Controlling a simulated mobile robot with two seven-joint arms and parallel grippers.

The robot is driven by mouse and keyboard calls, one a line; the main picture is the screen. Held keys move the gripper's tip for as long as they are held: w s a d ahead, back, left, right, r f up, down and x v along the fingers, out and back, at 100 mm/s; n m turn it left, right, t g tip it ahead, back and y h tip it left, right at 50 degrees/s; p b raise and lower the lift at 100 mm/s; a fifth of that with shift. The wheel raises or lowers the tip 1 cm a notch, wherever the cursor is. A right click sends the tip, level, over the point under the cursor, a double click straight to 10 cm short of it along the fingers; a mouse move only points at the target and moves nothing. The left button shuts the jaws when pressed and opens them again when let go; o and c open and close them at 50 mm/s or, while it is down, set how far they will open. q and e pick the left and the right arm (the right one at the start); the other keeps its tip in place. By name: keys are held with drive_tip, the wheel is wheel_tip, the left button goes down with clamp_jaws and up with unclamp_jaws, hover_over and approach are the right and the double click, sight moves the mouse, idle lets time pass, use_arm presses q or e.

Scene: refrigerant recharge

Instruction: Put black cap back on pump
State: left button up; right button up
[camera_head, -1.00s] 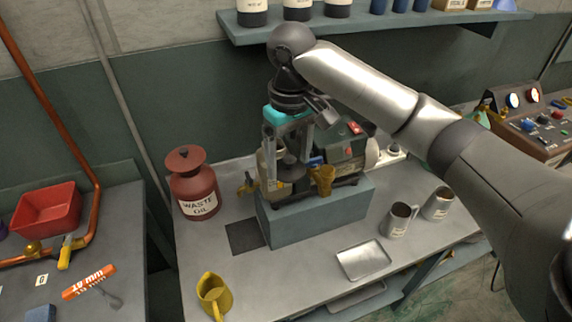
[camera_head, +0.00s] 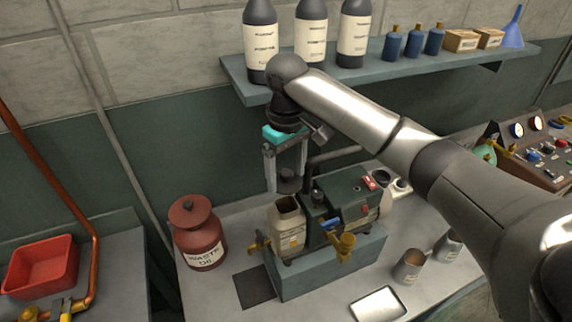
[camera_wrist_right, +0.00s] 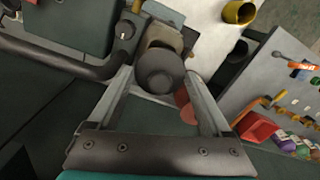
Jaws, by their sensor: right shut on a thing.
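The pump (camera_head: 345,202) is a dark green machine with an upright beige oil reservoir (camera_head: 288,232) on its left side. The reservoir's top opening shows uncovered in the head view. My right gripper (camera_head: 286,186) points down above the reservoir, shut on the round black cap (camera_head: 289,180). In the right wrist view the black cap (camera_wrist_right: 158,70) sits between the two fingers, with part of the reservoir (camera_wrist_right: 162,37) behind it. The cap appears apart from the reservoir, with a gap below it. My left gripper is in neither view.
The pump stands on a blue-grey block (camera_head: 330,265) on the bench. A red waste oil can (camera_head: 198,236) stands at its left. Metal mugs (camera_head: 408,267) and a tray (camera_head: 378,305) are at the right front. A shelf with bottles (camera_head: 262,40) hangs behind my right arm.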

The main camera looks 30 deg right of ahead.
drive_tip(key=shift+f, duration=3)
drive_tip(key=shift+f, duration=0.35)
idle(0.4)
drive_tip(key=o, duration=1.1)
drive_tip(key=shift+o, duration=0.2)
drive_tip(key=shift+r, duration=3.5)
clamp_jaws()
